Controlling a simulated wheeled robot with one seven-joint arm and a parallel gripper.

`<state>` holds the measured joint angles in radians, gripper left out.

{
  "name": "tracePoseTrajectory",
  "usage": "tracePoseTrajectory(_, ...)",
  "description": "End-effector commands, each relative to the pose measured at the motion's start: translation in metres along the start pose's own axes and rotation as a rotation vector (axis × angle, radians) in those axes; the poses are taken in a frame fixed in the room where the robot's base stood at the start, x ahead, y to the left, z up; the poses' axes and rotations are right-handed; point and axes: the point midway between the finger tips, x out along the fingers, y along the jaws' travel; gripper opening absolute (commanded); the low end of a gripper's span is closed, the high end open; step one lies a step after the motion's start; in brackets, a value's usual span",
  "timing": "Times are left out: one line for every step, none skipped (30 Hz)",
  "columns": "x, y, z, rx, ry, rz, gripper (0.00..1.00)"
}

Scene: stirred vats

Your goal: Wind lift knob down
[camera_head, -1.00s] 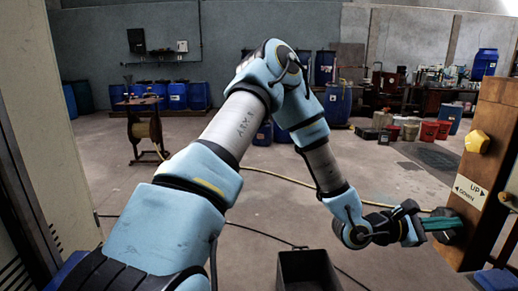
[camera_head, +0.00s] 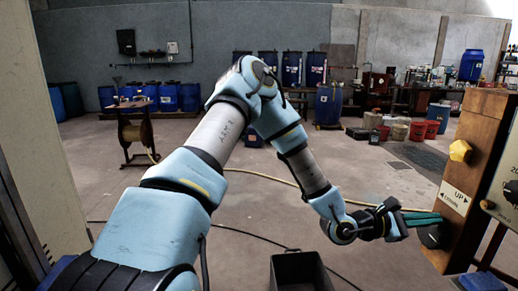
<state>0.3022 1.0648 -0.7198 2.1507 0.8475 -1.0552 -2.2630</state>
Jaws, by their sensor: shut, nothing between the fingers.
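A dark round knob (camera_head: 433,236) sits low on the face of a brown wooden post (camera_head: 477,138). A white label (camera_head: 455,198) with UP and DOWN arrows is fixed just above it. A yellow lobed knob (camera_head: 460,151) is higher on the same face. Which knob is the lift knob cannot be told for sure; the label lies between them. My gripper (camera_head: 438,217) comes from the left, its teal fingers shut and empty. The fingertips overlap the top edge of the dark knob in the picture; whether they touch it cannot be told.
A pale panel with a dial (camera_head: 510,193) is at the right edge. An open dark bin (camera_head: 300,272) stands on the floor below my arm. A cable (camera_head: 255,233) crosses the floor. Blue barrels (camera_head: 168,97) and a cluttered bench are far back. The middle floor is mostly clear.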

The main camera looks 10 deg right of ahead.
Motion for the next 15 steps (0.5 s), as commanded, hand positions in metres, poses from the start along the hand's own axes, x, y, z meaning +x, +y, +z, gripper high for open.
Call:
tracePoseTrajectory(-0.0003,0.0029,-0.0001,0.000,0.001,0.002,0.00)
tracePoseTrajectory(-0.0002,0.0037,-0.0004,0.000,0.001,0.002,0.00)
tracePoseTrajectory(-0.0002,0.0048,-0.0006,0.000,0.001,0.002,0.00)
tracePoseTrajectory(-0.0001,0.0056,-0.0008,0.000,0.000,0.002,0.00)
tracePoseTrajectory(-0.0001,0.0063,-0.0009,0.001,0.000,0.002,0.00)
tracePoseTrajectory(-0.0001,0.0073,-0.0012,0.001,0.000,0.002,0.00)
tracePoseTrajectory(-0.0002,0.0080,-0.0014,0.001,0.000,0.002,0.00)
tracePoseTrajectory(-0.0002,0.0085,-0.0019,0.000,0.001,0.002,0.00)
tracePoseTrajectory(-0.0002,0.0092,-0.0024,0.000,0.001,0.001,0.00)
tracePoseTrajectory(-0.0002,0.0098,-0.0027,0.000,0.001,0.002,0.00)
tracePoseTrajectory(-0.0002,0.0103,-0.0030,0.000,0.001,0.002,0.00)
tracePoseTrajectory(-0.0003,0.0108,-0.0034,-0.001,0.001,0.002,0.00)
tracePoseTrajectory(-0.0003,0.0112,-0.0037,-0.001,0.001,0.002,0.00)
tracePoseTrajectory(-0.0003,0.0115,-0.0039,0.000,0.001,0.002,0.00)
tracePoseTrajectory(-0.0002,0.0119,-0.0042,0.000,0.002,0.002,0.00)
